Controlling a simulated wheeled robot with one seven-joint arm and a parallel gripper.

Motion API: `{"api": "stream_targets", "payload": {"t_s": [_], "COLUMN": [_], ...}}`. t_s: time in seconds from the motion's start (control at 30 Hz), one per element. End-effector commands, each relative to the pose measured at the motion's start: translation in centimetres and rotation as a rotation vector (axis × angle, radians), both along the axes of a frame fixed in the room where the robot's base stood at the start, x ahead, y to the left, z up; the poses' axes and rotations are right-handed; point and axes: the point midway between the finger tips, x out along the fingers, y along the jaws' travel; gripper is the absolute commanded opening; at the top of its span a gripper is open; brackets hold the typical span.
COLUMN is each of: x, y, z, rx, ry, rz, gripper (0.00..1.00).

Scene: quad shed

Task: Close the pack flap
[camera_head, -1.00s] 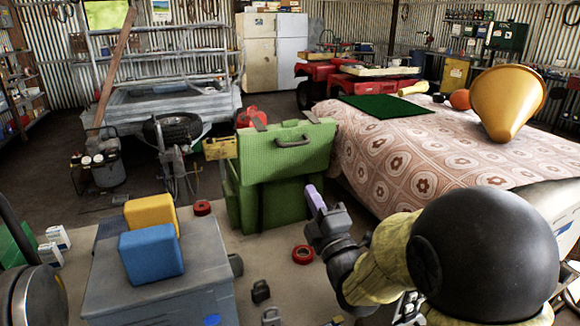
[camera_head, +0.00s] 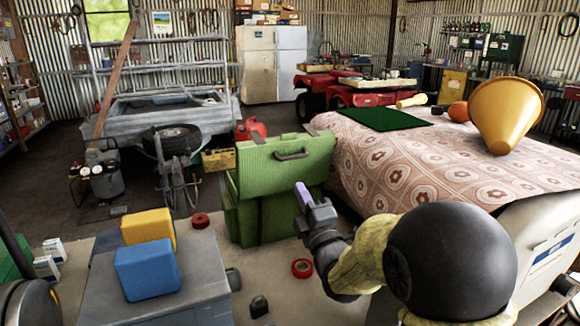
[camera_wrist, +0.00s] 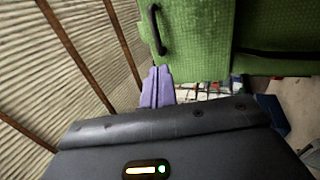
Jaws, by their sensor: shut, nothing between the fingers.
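The green pack (camera_head: 268,218) stands on the floor in the middle of the head view. Its flap (camera_head: 284,163), with a dark handle (camera_head: 292,155), stands raised above the body. My gripper (camera_head: 300,190) is shut and empty at the pack's right side, its purple fingertips in front of the flap's lower right part. In the wrist view the purple fingers (camera_wrist: 157,88) are together beside the green flap (camera_wrist: 197,25) and its handle (camera_wrist: 156,28). I cannot tell whether they touch it. The pack body (camera_wrist: 275,40) shows at the right, past a dark gap.
A bed-like table with a patterned cloth (camera_head: 440,160) stands close on the right. A grey box (camera_head: 190,290) with yellow and blue blocks is at the front left. Red rings (camera_head: 301,268) lie on the floor. A trailer stands behind left.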

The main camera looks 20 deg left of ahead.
Motion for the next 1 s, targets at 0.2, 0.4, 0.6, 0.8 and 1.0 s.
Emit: {"api": "stream_targets", "payload": {"t_s": [0.2,0.4,0.6,0.8,1.0], "x": [2.9,5.3,6.2,6.2,6.2], "y": [1.6,3.0,4.2,4.6,4.6], "z": [1.5,2.5,3.0,3.0,3.0], "rx": [0.001,0.001,0.001,0.001,0.000], "ry": [0.000,0.001,0.002,0.001,0.001], "rz": [-0.005,-0.010,-0.004,0.000,0.000], "gripper": [0.00,0.00,0.00,0.00,0.00]}}
